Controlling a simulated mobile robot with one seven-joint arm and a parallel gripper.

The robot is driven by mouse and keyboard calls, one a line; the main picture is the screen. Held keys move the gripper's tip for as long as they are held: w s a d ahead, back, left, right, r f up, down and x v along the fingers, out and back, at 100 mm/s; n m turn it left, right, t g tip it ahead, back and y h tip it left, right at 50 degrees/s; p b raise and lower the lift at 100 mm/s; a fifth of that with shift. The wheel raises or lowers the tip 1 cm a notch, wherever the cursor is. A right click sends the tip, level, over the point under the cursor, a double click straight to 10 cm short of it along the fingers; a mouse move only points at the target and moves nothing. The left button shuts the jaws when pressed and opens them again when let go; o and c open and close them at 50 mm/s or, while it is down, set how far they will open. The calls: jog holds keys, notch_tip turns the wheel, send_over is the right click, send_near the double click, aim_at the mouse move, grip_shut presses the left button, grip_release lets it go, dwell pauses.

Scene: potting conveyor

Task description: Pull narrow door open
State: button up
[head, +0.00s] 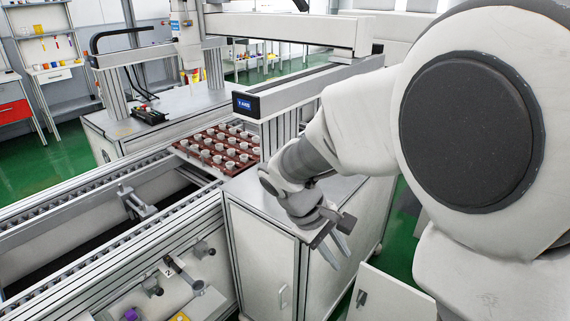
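A narrow pale cabinet door (262,255) is in the front of the white cabinet under the conveyor corner. It looks shut, with a light vertical handle (283,296) low on its right side. My gripper (336,254) points down beside the cabinet, to the right of this door and higher than its handle. Its two fingers are apart with nothing seen between them. Another white panel (392,300), with a small dark handle (361,298), stands out at the lower right, partly hidden by my body. I cannot tell whether it is an open door of the same cabinet.
A brown tray (183,150) with several small white pots lies on the conveyor behind the cabinet. A gantry beam (285,30) spans above. The long conveyor frame (95,195) fills the left.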

aim_at(280, 301)
jog(key=w+a+f+n+t+h+b, duration=0.2)
jog(key=a+f+n, duration=0.15)
jog(key=f, duration=0.45)
jog(key=w+a+f+n+t+h+b, duration=0.1)
jog(key=w+a+f+n+h+b, duration=0.2)
jog(key=f, duration=0.5)
jog(key=w+a+f+n+t+h+b, duration=0.15)
jog(key=a+f+n, duration=0.3)
jog(key=f, duration=0.45)
jog(key=s+a+f+n+t+y+b, duration=0.1)
jog(key=a+f+n+t, duration=0.25)
jog(key=f, duration=0.35)
jog(key=a+f+n+t+y+b, duration=0.2)
jog(key=f+n+t, duration=0.2)
jog(key=f, duration=0.4)
jog(key=s+a+f+n+t+y+b, duration=0.1)
jog(key=a+f+n+t, duration=0.25)
jog(key=f, duration=0.35)
jog(key=b+x, duration=0.3)
jog(key=x, duration=1.4)
jog(key=shift+w+d+f, duration=0.1)
jog(key=shift+w+d, duration=0.05)
jog(key=shift+c, duration=0.3)
grip_shut()
